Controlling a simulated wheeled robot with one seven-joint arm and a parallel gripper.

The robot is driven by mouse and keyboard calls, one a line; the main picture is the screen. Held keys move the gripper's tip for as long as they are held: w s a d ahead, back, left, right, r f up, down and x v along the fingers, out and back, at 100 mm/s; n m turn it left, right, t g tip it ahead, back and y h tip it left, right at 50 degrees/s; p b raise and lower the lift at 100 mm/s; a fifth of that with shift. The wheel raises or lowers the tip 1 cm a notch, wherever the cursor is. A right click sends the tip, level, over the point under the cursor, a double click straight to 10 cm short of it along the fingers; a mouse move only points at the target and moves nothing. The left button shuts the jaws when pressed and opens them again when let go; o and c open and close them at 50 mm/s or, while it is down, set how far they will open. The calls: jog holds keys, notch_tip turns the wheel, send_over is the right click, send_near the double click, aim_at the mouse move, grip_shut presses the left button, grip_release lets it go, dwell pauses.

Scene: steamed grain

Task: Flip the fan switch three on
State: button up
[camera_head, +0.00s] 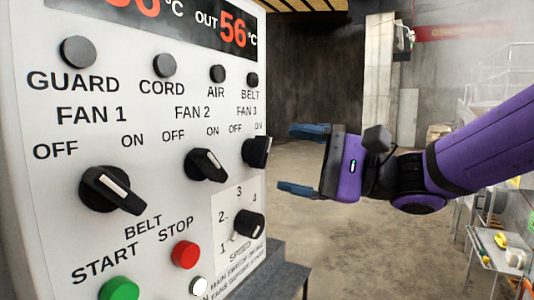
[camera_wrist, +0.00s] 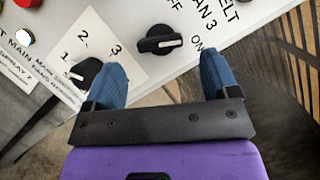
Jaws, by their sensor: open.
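The fan 3 switch (camera_head: 256,151) is a black rotary knob with a white mark at the right edge of the white control panel (camera_head: 40,230). In the wrist view the knob (camera_wrist: 158,41) is whole and its white mark points toward the ON label. My gripper (camera_head: 300,160) is open and empty, just right of the knob and facing the panel. In the wrist view its blue fingertips (camera_wrist: 162,72) are spread wide, with the knob ahead of the gap. I see no contact with the knob.
The speed dial (camera_head: 249,223) sits below fan 3, near the left finger in the wrist view. Open floor (camera_head: 340,250) lies right of the panel.

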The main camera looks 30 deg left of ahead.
aim_at(268, 155)
jog(key=shift+x, duration=2.35)
jog(key=c, duration=0.9)
jog(key=shift+m+t+y, duration=0.5)
jog(key=shift+m, duration=1.3)
jog(key=o, duration=0.9)
jog(key=shift+f, duration=0.1)
